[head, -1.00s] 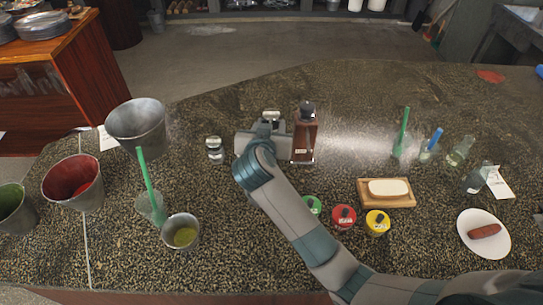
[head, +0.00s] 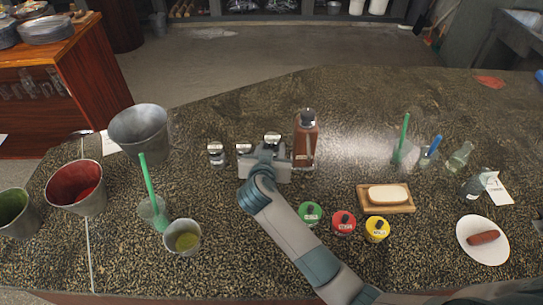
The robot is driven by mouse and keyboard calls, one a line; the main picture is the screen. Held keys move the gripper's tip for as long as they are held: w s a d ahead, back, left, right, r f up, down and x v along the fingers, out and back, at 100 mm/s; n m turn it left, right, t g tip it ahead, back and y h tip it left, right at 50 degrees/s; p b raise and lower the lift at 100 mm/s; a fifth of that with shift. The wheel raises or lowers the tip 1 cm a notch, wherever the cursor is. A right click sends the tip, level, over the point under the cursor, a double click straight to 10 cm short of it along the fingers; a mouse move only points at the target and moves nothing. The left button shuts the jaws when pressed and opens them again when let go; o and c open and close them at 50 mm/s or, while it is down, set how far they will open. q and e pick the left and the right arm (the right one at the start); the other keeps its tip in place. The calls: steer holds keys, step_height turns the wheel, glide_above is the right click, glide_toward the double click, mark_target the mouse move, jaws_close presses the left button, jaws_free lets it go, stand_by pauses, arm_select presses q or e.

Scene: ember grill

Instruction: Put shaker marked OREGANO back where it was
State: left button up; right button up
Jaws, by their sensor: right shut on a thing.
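My right gripper (head: 267,152) reaches in from the lower right and is shut on a small shaker (head: 272,139) with a pale label on its top. The label is too small to read, and the gripper hides the shaker's lower part, so I cannot tell whether it touches the counter. Two similar shakers stand to its left: one close by (head: 243,149), partly hidden by the gripper, and one farther left (head: 216,154). Their labels are also unreadable. My left gripper is out of view.
A tall brown bottle (head: 305,143) stands just right of the gripper. Green (head: 309,213), red (head: 343,222) and yellow (head: 377,229) lidded containers stand nearer, right of my forearm. A metal bucket (head: 140,131) is at left. The counter behind the shakers is clear.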

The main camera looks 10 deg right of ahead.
steer(key=shift+f, duration=1.65)
steer(key=o, duration=0.9)
steer(key=shift+f+p, duration=0.15)
steer(key=shift+p, duration=0.15)
steer(key=b+v, duration=0.2)
steer(key=v, duration=1)
